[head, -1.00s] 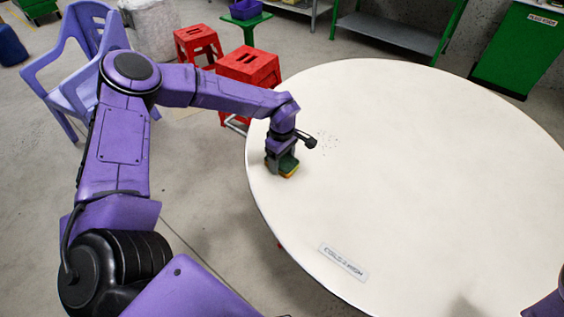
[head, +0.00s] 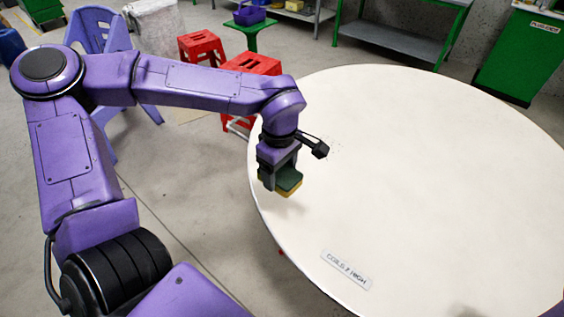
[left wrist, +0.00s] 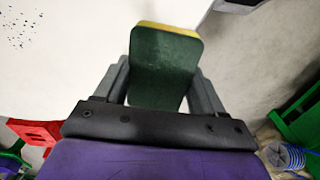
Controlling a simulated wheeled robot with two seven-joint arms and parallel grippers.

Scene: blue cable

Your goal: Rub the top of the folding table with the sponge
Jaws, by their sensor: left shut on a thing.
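The folding table (head: 420,190) has a round, off-white top that fills the right of the head view. My left gripper (head: 280,178) is shut on the sponge (head: 289,184), over the left edge area of the top. The sponge has a green face and a yellow side; its green face shows large in the left wrist view (left wrist: 164,70). The sponge looks raised a little above the top. A patch of small dark specks (left wrist: 18,30) lies on the top; in the head view my wrist partly hides it. My right gripper is not in view.
A label strip (head: 346,269) lies near the table's front edge. Red stools (head: 250,66) and a purple chair (head: 98,40) stand beyond the left edge. A green stand (head: 250,34) and a shelf (head: 395,38) are at the back. Most of the tabletop is clear.

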